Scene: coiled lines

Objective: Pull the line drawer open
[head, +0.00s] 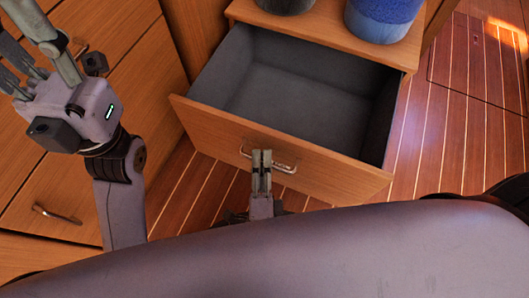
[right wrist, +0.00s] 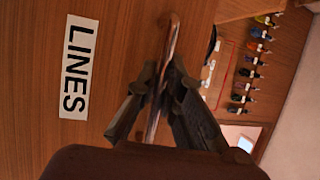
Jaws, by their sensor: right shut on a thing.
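The line drawer (head: 215,122) stands pulled out from its wooden cabinet in the head view. Its grey inside (head: 300,95) looks empty. The metal bar handle (head: 285,167) is on the drawer's front. My right gripper (head: 262,158) is shut on this handle. In the right wrist view the drawer front bears a white label (right wrist: 78,67) reading LINES. The handle (right wrist: 172,35) runs between the two fingers (right wrist: 167,82) there. My left gripper (head: 22,42) is at the upper left of the head view, its fingers apart and empty, cut by the frame edge.
A blue cylindrical thing (head: 384,18) and a dark one (head: 288,4) stand on the cabinet top above the drawer. Closed wooden drawers with a handle (head: 57,215) are at the left. Striped planked floor (head: 450,140) is clear at the right. Several coloured items (right wrist: 250,73) line a wall.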

